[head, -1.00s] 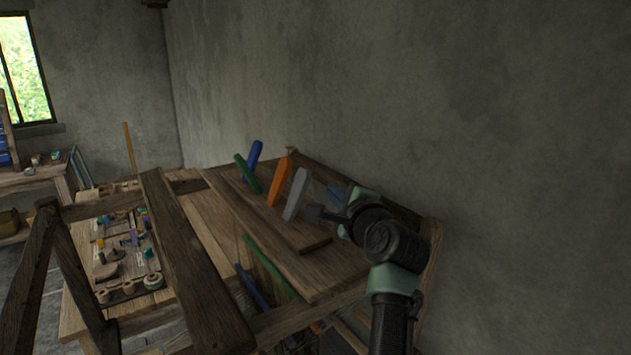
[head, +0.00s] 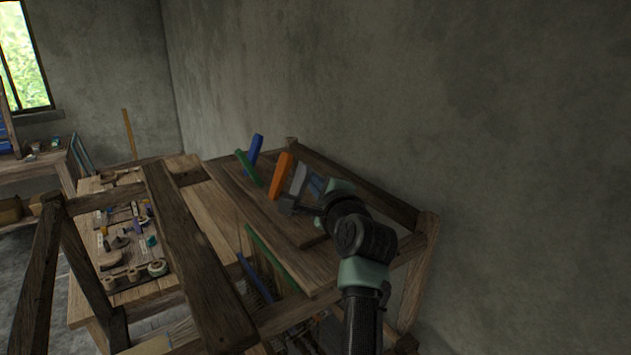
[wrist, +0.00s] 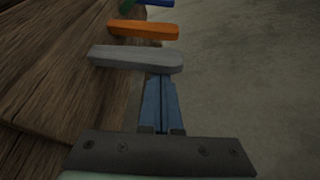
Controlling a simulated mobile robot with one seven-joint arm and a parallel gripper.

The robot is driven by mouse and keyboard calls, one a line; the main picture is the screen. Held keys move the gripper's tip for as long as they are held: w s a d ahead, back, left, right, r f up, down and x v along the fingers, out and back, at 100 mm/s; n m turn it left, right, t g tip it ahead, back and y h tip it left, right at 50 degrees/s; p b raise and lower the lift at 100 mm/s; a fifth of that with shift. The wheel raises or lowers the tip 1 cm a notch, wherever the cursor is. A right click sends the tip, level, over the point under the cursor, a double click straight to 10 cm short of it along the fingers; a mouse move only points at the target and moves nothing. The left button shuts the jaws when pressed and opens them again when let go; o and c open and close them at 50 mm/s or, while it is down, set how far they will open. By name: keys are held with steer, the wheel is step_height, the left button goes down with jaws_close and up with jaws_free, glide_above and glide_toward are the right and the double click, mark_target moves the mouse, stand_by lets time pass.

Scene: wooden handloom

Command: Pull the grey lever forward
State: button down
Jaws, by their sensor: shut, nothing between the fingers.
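The grey lever (head: 298,180) stands tilted on the wooden loom, just right of the orange lever (head: 280,177). In the wrist view the grey lever (wrist: 130,58) lies across the picture, free end to the right. My gripper (head: 312,180) is at the right of the grey lever in the head view, and its dark mount hides the lever's lower part. In the wrist view its bluish fingers (wrist: 160,80) are shut together and empty. Their tips reach the lever's near edge close to its free end; I cannot tell whether they touch it.
A green lever (head: 248,168) and a blue lever (head: 254,150) stand beyond the orange one. The loom's wooden rail (head: 360,187) runs behind, near the wall. A board with spools (head: 134,274) is at the left. The air above the levers is clear.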

steer(key=a+n+b, duration=0.1)
steer(key=s+n+t+b, duration=0.1)
steer(key=b, duration=0.1)
steer(key=shift+a+r+n, duration=0.25)
steer(key=shift+a+n, duration=0.1)
steer(key=shift+n, duration=0.05)
steer(key=s+a+n+b, duration=0.1)
steer(key=n+b, duration=0.1)
steer(key=a+n+t+b, duration=0.1)
steer(key=n+b, duration=0.1)
steer(key=shift+s+a+r+b, duration=0.15)
steer(key=shift+s+b, duration=0.15)
steer(key=shift+s, duration=0.05)
steer(key=shift+r+t, duration=0.3)
steer(key=shift+s, duration=0.1)
steer(key=b+v, duration=0.3)
steer(key=v, duration=0.9)
steer(key=shift+s, duration=0.35)
